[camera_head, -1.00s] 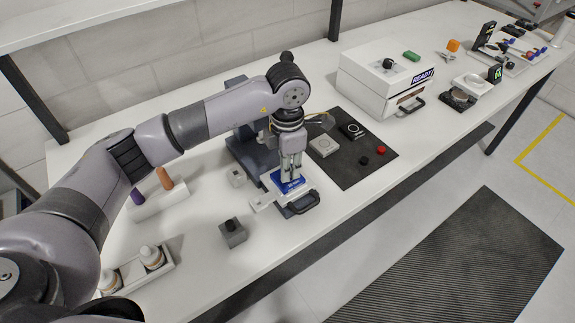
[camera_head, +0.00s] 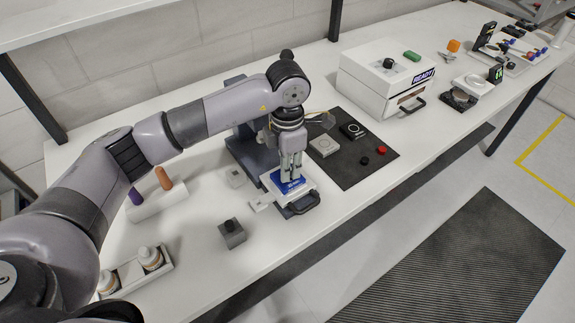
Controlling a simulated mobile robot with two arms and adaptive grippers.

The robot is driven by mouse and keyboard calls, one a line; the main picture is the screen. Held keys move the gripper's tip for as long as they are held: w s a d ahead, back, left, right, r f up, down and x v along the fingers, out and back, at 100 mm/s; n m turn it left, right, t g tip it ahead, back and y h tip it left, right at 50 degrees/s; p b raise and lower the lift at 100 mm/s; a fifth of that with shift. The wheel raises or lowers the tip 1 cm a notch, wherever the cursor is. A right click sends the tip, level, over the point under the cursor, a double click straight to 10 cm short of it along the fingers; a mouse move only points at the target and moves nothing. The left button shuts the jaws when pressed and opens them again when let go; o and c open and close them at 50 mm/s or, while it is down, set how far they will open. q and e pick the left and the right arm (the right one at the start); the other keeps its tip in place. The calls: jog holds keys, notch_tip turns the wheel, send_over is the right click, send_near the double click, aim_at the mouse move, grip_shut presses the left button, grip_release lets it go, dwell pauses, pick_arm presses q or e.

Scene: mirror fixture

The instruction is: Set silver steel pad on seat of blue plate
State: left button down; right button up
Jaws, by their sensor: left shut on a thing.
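The blue plate (camera_head: 290,187) with white lettering lies in a pale metal fixture (camera_head: 307,187) with a black handle, near the table's front edge. My left gripper (camera_head: 291,177) points straight down over the blue plate, its fingers close together. It is shut on a small piece that I take to be the silver steel pad. The pad is too small and too hidden by the fingers to make out, and I cannot tell whether it touches the seat. My right gripper is not in view.
A grey block with a black knob (camera_head: 231,234) stands front left of the fixture. A dark mat (camera_head: 350,171) with several small parts lies to the right. A white box (camera_head: 362,88) stands behind that.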

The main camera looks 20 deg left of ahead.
pick_arm(q)
jog(key=shift+f+b, duration=0.45)
jog(key=shift+b, duration=0.1)
jog(key=c, duration=1.4)
grip_release()
jog(key=shift+r, duration=0.1)
